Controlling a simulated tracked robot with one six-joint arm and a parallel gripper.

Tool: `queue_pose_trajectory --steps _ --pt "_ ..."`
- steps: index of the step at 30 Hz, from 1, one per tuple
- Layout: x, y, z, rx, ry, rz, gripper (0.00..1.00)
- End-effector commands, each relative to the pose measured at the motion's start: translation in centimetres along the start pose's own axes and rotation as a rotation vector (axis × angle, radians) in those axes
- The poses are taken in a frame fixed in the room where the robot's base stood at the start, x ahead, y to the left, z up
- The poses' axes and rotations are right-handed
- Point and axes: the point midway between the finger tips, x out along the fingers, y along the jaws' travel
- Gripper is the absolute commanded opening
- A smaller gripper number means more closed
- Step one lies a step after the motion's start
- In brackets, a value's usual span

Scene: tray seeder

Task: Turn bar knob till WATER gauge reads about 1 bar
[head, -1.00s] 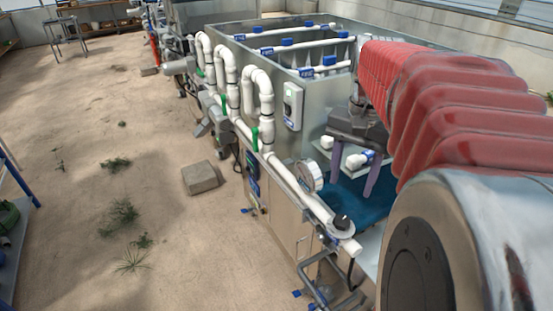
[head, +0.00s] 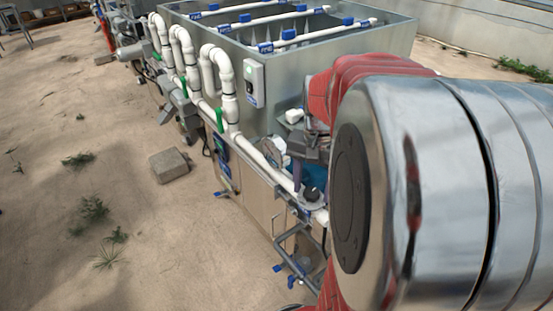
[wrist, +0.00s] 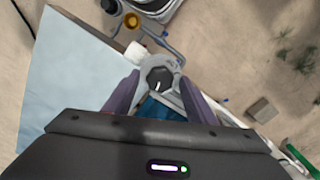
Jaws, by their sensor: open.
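The black bar knob (wrist: 159,77) with a white pointer line sits on a pale round fitting in the wrist view. In the head view, the knob (head: 311,194) is at the near end of the white pipe. My gripper (wrist: 160,80) is open, its two purple fingers on either side of the knob in the picture; I cannot tell whether they touch it or how far above they are. In the head view, my arm hides most of the gripper. A round gauge (head: 271,153) stands on the pipe behind the knob, seen obliquely; its label and reading cannot be made out.
White pipes with green valve handles (head: 219,119) line the grey tank (head: 290,68). A metal tube frame (head: 293,240) projects below the knob. A concrete block (head: 169,165) lies on the sandy floor, which is mostly clear on the left.

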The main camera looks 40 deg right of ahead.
Motion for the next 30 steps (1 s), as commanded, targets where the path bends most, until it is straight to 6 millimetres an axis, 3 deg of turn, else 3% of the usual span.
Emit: queue_pose_trajectory --steps 6,23,24,30 --pt "-0.02 -0.01 -0.01 0.000 0.000 0.000 0.49" --pt "-0.04 -0.03 0.00 -0.001 0.000 0.000 0.10" --pt "-0.04 -0.42 0.63 -0.004 0.000 -0.001 0.10" --pt "-0.03 -0.14 0.07 -0.003 0.000 -0.002 0.10"
